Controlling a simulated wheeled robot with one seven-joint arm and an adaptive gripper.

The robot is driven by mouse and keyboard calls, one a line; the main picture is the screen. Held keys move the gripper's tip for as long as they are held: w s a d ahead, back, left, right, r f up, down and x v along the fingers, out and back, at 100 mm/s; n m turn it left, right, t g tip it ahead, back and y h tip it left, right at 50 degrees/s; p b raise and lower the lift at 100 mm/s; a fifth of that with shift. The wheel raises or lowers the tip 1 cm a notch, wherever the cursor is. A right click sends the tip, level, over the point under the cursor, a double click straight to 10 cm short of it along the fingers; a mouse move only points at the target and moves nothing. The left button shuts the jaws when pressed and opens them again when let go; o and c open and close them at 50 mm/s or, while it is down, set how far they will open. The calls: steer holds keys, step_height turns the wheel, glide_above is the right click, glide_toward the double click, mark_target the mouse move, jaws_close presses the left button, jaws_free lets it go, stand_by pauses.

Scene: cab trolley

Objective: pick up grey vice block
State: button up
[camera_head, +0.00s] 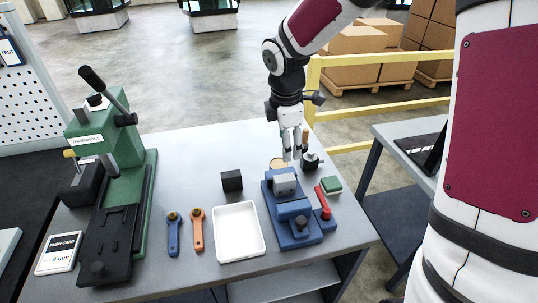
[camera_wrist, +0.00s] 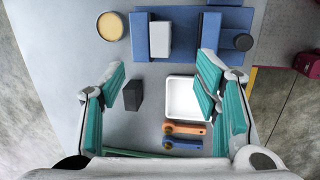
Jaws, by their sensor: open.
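The grey vice block (camera_head: 285,184) sits in the blue vice (camera_head: 302,237), toward its far end. In the wrist view the grey block (camera_wrist: 159,40) lies between blue jaws of the vice (camera_wrist: 180,68), ahead of my fingertips. My gripper (camera_head: 291,156) hangs above the far side of the table, just beyond the vice in the head view. In the wrist view my gripper (camera_wrist: 162,74) is open and empty, with its teal-padded fingers wide apart. It appears apart from the block.
A black block (camera_head: 232,180) and a white tray (camera_head: 239,232) are left of the vice. A red-handled tool (camera_head: 323,202) and green box (camera_head: 331,185) are right. A tan round dish (camera_wrist: 111,26) is near the vice. The green press (camera_head: 125,150) stands far left.

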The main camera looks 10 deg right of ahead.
steer(key=f, duration=0.2)
steer(key=n, duration=0.1)
glide_above(285, 178)
steer(key=f, duration=0.8)
steer(key=shift+s+a, duration=0.2)
steer(key=shift+a, duration=0.1)
steer(key=shift+w+d+f+p, duration=0.1)
steer(key=shift+f+p, duration=0.2)
steer(key=shift+f, duration=1.05)
steer(key=shift+w+d+f+p, duration=0.1)
steer(key=shift+f+p, duration=0.2)
steer(key=shift+f, duration=1)
steer(key=shift+c, duration=0.6)
jaws_close()
